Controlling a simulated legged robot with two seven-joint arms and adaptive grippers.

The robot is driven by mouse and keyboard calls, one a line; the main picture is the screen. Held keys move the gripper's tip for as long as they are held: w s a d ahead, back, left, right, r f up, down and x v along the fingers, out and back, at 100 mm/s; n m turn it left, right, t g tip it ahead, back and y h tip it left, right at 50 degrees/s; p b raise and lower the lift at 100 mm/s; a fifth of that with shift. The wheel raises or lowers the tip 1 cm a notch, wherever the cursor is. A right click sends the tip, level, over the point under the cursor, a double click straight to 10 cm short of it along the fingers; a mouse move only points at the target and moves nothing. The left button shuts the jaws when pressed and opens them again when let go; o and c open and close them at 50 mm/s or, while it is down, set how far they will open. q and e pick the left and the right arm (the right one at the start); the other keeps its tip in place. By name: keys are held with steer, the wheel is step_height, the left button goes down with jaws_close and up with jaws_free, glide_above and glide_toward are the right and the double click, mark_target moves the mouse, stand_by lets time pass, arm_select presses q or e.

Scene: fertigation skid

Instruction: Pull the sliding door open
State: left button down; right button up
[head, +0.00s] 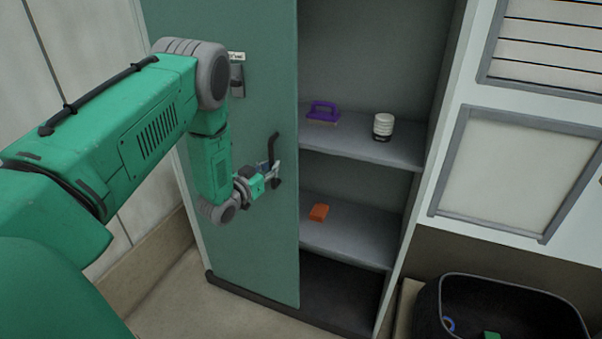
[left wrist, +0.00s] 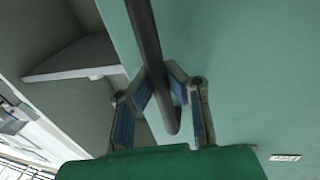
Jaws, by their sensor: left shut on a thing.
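The green sliding door (head: 262,245) covers the left part of a grey cabinet; the right part stands open with shelves showing. A dark bar handle (head: 273,148) stands upright near the door's right edge. My left gripper (head: 274,172) is at the lower part of this handle. In the left wrist view, the handle (left wrist: 147,45) runs down between the two fingers of my left gripper (left wrist: 163,85), which are shut on it. The green door (left wrist: 245,75) fills the right side of that view. My right gripper is not in view.
A black bin (head: 505,305) stands at the lower right. A framed panel (head: 510,172) is on the wall at right.

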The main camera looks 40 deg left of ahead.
arm_select(q)
steer(key=shift+s+a+f, duration=0.1)
steer(key=shift+s+a, duration=0.2)
steer(key=shift+a, duration=0.55)
steer(key=shift+s+a+f, duration=0.1)
steer(key=shift+s+a, duration=0.15)
steer(key=shift+a, duration=0.55)
steer(key=shift+s+a+f, duration=0.1)
steer(key=shift+s+a, duration=0.2)
steer(key=shift+a, duration=0.55)
steer(key=c, duration=1.7)
jaws_free()
steer(key=shift+o, duration=0.8)
steer(key=shift+r, duration=0.1)
steer(key=s, duration=1.1)
steer(key=shift+s+d, duration=0.4)
